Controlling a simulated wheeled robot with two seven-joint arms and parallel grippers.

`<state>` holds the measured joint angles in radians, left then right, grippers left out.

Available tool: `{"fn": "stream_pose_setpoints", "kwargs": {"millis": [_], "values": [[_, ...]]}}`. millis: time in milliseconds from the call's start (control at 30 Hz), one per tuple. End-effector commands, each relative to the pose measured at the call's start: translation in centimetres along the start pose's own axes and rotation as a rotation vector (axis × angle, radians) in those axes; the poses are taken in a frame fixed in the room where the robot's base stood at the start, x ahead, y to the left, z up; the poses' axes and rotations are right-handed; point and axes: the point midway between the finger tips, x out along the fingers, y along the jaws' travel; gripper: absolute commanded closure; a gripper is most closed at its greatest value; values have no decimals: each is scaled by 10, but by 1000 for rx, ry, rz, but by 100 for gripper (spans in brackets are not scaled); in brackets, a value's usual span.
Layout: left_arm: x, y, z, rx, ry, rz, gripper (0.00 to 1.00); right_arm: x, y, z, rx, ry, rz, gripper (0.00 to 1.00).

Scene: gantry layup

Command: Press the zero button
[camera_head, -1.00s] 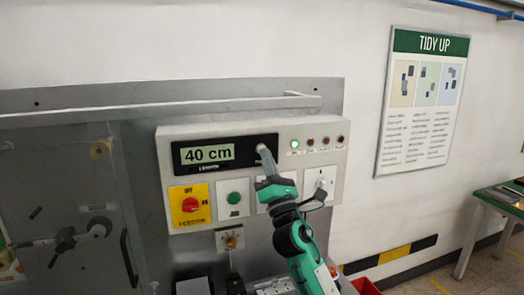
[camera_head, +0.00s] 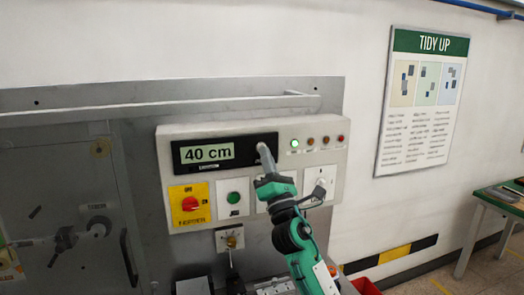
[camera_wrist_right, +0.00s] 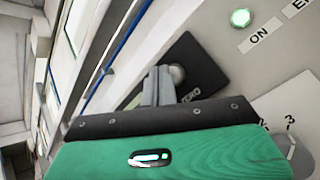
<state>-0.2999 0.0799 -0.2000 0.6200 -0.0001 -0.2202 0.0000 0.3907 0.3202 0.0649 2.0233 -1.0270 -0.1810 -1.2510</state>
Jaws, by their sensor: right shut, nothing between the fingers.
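The control box (camera_head: 340,160) on the wall has a black display panel (camera_head: 264,139) whose lit screen (camera_head: 207,153) reads "40 cm". In the right wrist view a round silver button (camera_wrist_right: 178,72) sits on the black panel (camera_wrist_right: 205,84), with a partly hidden label ending in "RO". My right gripper (camera_head: 262,146) is shut and empty, its tips at the right end of the display panel. In the wrist view the fingertips (camera_wrist_right: 160,74) are right beside or at the button; I cannot tell whether they touch it. In the head view the gripper hides the button. My left gripper is not in view.
Small indicator lamps (camera_head: 310,141) sit right of the display, the leftmost lit green. A horizontal rail (camera_head: 200,109) runs above the box.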

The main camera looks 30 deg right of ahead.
Motion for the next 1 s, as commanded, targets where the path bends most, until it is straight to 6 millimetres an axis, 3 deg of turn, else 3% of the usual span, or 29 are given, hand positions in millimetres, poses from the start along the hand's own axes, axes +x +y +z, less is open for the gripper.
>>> {"fn": "stream_pose_setpoints", "kwargs": {"millis": [1000], "values": [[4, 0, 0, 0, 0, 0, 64, 6, -4, -4, 0, 0, 1, 100]]}}
